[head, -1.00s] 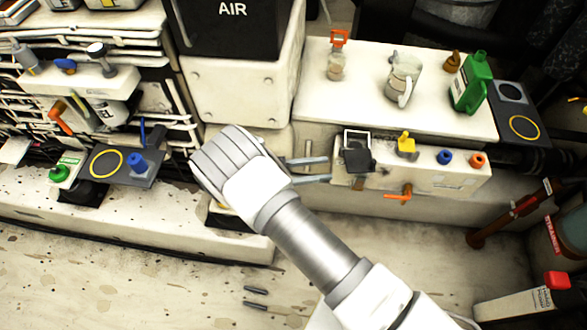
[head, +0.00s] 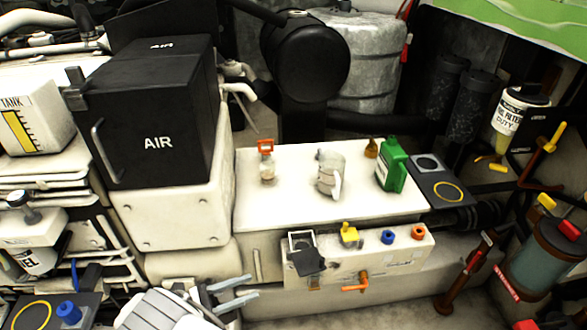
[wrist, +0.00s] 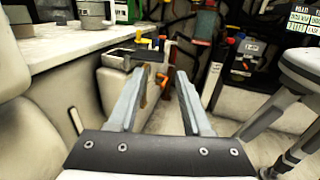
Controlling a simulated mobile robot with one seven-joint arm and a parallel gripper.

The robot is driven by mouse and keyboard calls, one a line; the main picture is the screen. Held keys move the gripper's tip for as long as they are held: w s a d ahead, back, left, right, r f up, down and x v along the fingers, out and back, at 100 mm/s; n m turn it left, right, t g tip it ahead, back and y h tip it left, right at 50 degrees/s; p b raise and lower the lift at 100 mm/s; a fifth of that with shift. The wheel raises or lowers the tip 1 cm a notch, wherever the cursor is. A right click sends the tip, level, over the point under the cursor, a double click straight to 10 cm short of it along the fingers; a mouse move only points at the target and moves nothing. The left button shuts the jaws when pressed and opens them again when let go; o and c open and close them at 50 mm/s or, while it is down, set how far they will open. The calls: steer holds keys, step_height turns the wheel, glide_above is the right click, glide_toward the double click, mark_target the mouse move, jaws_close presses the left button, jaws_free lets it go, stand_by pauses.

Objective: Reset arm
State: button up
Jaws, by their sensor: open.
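My gripper (head: 232,292) is at the lower left of the head view, its two grey fingers pointing right. In the wrist view its fingers (wrist: 165,88) are apart with nothing between them. It is open and empty, to the left of a white box with an open hatch (head: 306,258). The box carries a yellow knob (head: 349,235), a blue knob (head: 388,237), an orange knob (head: 417,232) and an orange handle (head: 356,283). Most of my arm is below the head view's frame.
A white counter (head: 285,203) holds a grey mug (head: 330,175), a green jug (head: 391,166) and an orange-topped jar (head: 266,160). A black AIR box (head: 150,120) stands at the left. A red-brown pipe (head: 462,275) and a teal cylinder (head: 545,262) stand at the right.

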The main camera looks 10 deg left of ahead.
steer(key=w+d+r+m+g+y, duration=0.35)
steer(key=d+r+m+g, duration=0.2)
steer(key=d+r, duration=0.45)
steer(key=w+d+r+m+g+y, duration=0.3)
steer(key=w+d+r+m+g, duration=0.2)
steer(key=d+r+m, duration=0.5)
steer(key=s+d+r+m+t+y, duration=0.5)
steer(key=s+d+r+m+y, duration=0.4)
steer(key=s+d+r, duration=0.55)
step_height(320, 180, up, 20)
steer(key=d+m+h+p, duration=0.1)
steer(key=p, duration=2)
steer(key=shift+s+d, duration=0.3)
steer(key=shift+d, duration=0.05)
